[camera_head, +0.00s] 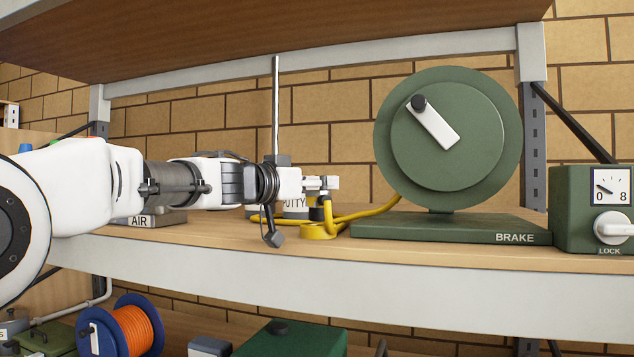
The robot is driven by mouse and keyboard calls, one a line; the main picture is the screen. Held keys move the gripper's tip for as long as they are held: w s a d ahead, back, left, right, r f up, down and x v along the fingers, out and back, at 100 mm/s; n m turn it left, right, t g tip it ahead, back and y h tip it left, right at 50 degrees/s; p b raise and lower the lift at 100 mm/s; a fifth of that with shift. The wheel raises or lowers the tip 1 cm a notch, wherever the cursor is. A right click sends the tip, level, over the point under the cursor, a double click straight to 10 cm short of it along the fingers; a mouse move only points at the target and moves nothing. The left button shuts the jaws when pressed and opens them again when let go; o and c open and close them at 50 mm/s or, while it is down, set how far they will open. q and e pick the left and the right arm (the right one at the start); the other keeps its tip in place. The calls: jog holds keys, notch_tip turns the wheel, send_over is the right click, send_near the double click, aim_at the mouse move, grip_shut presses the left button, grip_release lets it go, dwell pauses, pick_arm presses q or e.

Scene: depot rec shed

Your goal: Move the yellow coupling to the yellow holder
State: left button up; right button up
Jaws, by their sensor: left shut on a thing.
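My left gripper (322,184) reaches in from the left above the shelf board, its fingers pointing right. It is shut on the yellow coupling (328,212), a small upright yellow piece just below the fingertips, with a dark part beside it. A yellow hose (372,212) runs from there to the right, behind the brake unit. A low yellow piece (318,231), which may be the yellow holder, sits on the shelf right under the gripper. I cannot tell whether the coupling touches it. My right gripper is not in view.
A green brake unit (497,228) with a large dial stands to the right, and a green lock box (580,209) beyond it. The AIR block (140,220) is left, under my arm. An upper shelf (250,35) hangs overhead.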

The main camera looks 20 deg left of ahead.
pick_arm(q)
jog(key=shift+f+b, duration=0.65)
jog(key=shift+f, duration=0.55)
jog(key=o, duration=1.3)
jog(key=shift+r, duration=0.1)
notch_tip(320, 180, up, 10)
jog(key=shift+f, duration=0.2)
jog(key=shift+r, duration=0.15)
